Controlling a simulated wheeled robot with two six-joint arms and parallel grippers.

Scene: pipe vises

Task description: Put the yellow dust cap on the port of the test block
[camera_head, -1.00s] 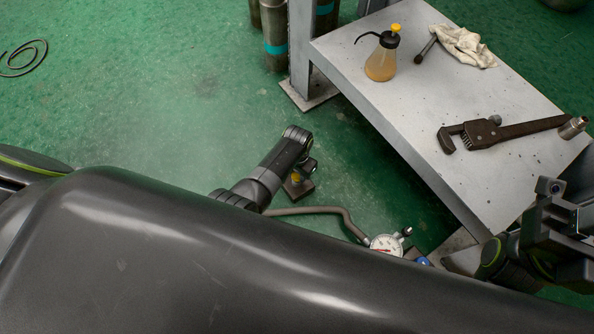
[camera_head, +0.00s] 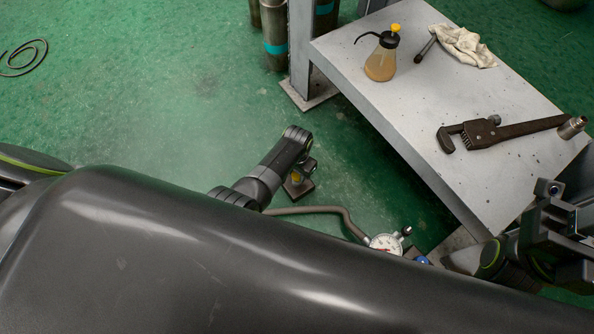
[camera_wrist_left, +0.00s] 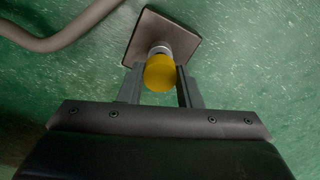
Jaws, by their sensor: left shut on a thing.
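My left gripper (camera_head: 305,168) is shut on the yellow dust cap (camera_wrist_left: 160,74), which sits between its two fingers in the left wrist view. The cap also shows as a small yellow spot in the head view (camera_head: 296,177). Right behind the cap in the wrist view is the silver port (camera_wrist_left: 160,49) of the square brown-grey test block (camera_wrist_left: 180,32). The cap overlaps the port's near side; I cannot tell whether they touch. The block also shows below the gripper in the head view (camera_head: 303,192). My right gripper (camera_head: 558,215) is at the right edge, its jaws unclear.
A hose (camera_head: 335,209) runs beside the block to a dial gauge (camera_head: 386,243). A metal bench (camera_head: 480,175) holds a pipe wrench (camera_head: 485,133), an oil bottle (camera_head: 381,62), a rag (camera_head: 463,45) and a dark rod (camera_head: 427,46).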

